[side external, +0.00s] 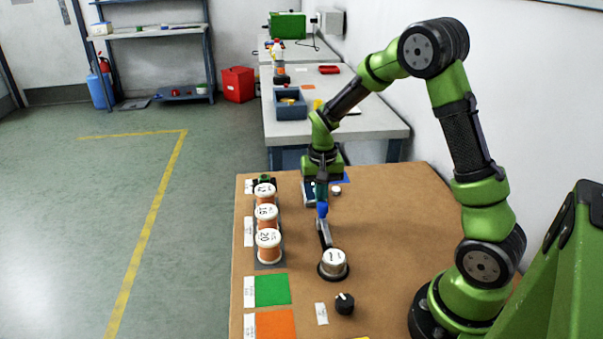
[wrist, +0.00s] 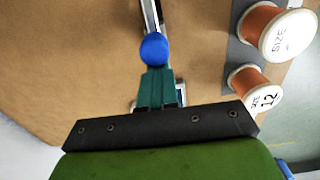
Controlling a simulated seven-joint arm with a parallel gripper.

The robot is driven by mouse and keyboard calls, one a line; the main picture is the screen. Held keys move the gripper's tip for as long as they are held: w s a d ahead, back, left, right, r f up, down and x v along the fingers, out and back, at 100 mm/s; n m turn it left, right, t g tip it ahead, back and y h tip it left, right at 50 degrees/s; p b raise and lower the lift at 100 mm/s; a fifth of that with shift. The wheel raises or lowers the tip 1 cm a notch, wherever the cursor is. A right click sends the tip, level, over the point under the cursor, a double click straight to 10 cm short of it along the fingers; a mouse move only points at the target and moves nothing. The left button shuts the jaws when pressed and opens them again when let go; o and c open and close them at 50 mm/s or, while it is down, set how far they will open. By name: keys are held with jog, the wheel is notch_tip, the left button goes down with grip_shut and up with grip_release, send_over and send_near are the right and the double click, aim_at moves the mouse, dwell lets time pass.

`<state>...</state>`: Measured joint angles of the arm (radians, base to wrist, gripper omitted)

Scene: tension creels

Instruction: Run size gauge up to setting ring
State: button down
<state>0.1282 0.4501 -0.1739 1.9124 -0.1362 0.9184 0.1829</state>
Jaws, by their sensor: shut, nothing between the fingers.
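A blue ball (side external: 322,209) tops a slim grey metal bar (side external: 324,234) that runs toward a round silver-topped part on a black base (side external: 333,263). In the wrist view the blue ball (wrist: 154,48) sits just beyond my fingertips, with the bar (wrist: 151,14) behind it. My gripper (side external: 321,194) points down over the table at the ball's far side. Its teal fingers (wrist: 157,75) are shut together with nothing between them. They look close to the ball; I cannot tell whether they touch it. No part is plainly marked as size gauge or setting ring.
Numbered copper-coloured spools (side external: 268,245) stand in a row at the left. A green patch (side external: 272,290) and an orange patch (side external: 275,324) lie nearer. A black knob (side external: 344,303) stands at the front. The table (side external: 400,220) is clear right of the bar.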

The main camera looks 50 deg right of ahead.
jog(key=shift+s+a, duration=0.75)
jog(key=shift+w+d, duration=0.55)
jog(key=shift+r, duration=0.1)
notch_tip(320, 180, up, 7)
dwell(0.6)
jog(key=shift+s+a+n, duration=0.3)
jog(key=shift+s+a, duration=0.35)
jog(key=shift+a, duration=0.1)
jog(key=s+a+r+n+t+y, duration=0.2)
jog(key=s+a+r+n+t, duration=0.2)
jog(key=s+a+r+t, duration=0.3)
jog(key=s+a+r, duration=0.5)
jog(key=s, duration=0.1)
